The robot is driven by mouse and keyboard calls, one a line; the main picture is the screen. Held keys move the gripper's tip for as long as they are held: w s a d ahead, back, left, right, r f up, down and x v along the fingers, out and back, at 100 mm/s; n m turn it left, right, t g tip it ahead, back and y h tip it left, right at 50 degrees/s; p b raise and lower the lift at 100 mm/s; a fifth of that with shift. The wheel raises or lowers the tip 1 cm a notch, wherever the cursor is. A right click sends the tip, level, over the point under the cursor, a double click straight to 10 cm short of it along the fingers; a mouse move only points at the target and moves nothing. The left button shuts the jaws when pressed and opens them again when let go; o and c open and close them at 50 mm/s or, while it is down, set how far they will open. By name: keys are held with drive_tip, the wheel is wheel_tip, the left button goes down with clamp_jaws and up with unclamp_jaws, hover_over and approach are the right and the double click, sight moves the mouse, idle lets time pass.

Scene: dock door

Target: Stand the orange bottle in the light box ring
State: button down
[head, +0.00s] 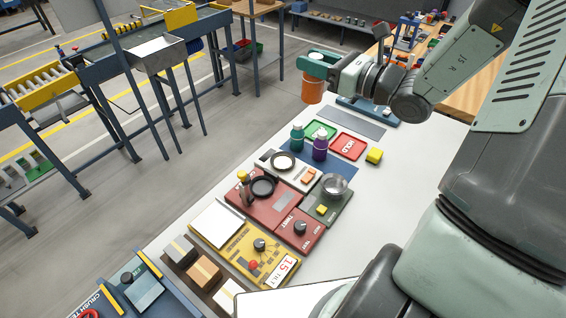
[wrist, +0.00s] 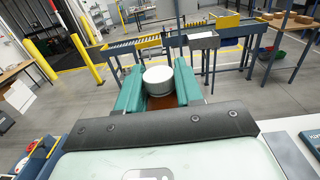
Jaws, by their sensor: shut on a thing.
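My gripper (head: 313,67) is shut on the orange bottle (head: 312,92), with a teal finger on each side near its white top. The bottle hangs roughly upright in the air near the table's far edge, apart from the boxes. In the wrist view, the bottle's white cap (wrist: 158,76) shows between the fingers, with a little orange below it. A pale box with a dark-edged ring (head: 283,161) lies on the table, lower in the head view; it looks like the light box. The ring looks empty. The wrist view does not show it.
A teal bottle (head: 297,137) and a purple bottle (head: 320,148) stand close to the ring.

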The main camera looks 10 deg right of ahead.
drive_tip(key=shift+m+t+h, duration=0.7)
drive_tip(key=shift+h, duration=0.2)
drive_tip(key=shift+w+a+f, duration=0.8)
drive_tip(key=shift+a+f, duration=0.2)
drive_tip(key=shift+f, duration=3.2)
drive_tip(key=shift+w+a+f, duration=0.85)
drive_tip(key=shift+a+f, duration=0.2)
drive_tip(key=shift+f, duration=3.1)
drive_tip(key=shift+w+a+f, duration=0.8)
drive_tip(key=shift+a+f, duration=0.2)
drive_tip(key=shift+f, duration=3.2)
drive_tip(key=shift+f, duration=0.3)
drive_tip(key=c, duration=0.7)
unclamp_jaws()
drive_tip(key=shift+c, duration=0.2)
drive_tip(key=shift+r, duration=0.3)
drive_tip(key=v, duration=1.2)
